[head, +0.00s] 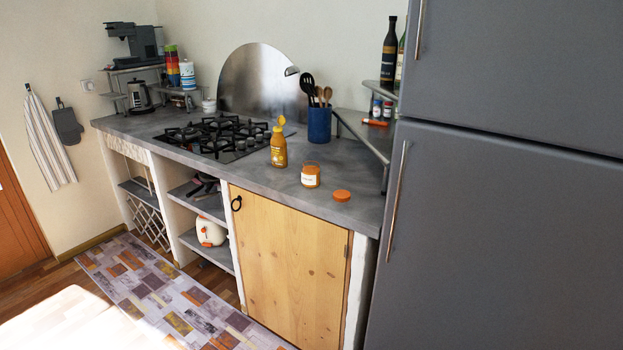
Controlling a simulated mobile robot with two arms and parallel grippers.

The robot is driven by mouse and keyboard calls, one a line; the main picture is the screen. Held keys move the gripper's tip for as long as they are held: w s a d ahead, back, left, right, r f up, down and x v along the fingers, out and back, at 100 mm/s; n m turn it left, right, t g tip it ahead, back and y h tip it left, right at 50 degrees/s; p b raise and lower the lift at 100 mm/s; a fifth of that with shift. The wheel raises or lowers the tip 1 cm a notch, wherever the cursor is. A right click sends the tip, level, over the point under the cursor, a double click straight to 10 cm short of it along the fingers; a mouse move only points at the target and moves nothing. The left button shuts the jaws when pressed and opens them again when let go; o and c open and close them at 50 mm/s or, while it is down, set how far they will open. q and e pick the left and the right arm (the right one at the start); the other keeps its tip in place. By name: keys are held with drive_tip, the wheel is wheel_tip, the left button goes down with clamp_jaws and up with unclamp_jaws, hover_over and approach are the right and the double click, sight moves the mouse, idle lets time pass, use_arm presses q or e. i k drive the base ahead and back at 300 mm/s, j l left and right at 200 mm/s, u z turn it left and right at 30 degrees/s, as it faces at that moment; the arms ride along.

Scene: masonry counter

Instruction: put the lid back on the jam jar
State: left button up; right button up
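The jam jar (311,179) stands upright on the grey counter, near its front edge. It is a small orange jar with a pale label, and no lid shows on its top. The orange lid (342,195) lies on the counter to the right of the jar, apart from it and close to the front edge. Neither of my grippers is in the head view.
A mustard bottle (279,146) with its cap flipped up stands left of the jar. A blue utensil pot (319,124) and a corner shelf (362,133) are behind. The gas hob (215,138) lies left; the grey fridge (500,220) closes off the right.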

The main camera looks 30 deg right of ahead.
sight(310, 169)
drive_tip(key=i+z, duration=0.25)
drive_tip(key=i, duration=0.15)
drive_tip(key=i+j+z, duration=0.25)
drive_tip(key=i, duration=0.15)
drive_tip(key=i+j+z, duration=0.25)
drive_tip(key=i, duration=0.15)
drive_tip(key=i+j+z, duration=0.2)
drive_tip(key=z, duration=0.25)
drive_tip(key=i+j+z, duration=0.3)
drive_tip(key=z, duration=0.15)
drive_tip(key=i+j+z, duration=0.25)
drive_tip(key=j+z, duration=0.25)
drive_tip(key=i+j+z, duration=0.1)
drive_tip(key=j+z, duration=0.35)
drive_tip(key=i+j+z, duration=0.1)
drive_tip(key=j+z, duration=0.2)
drive_tip(key=j, duration=0.45)
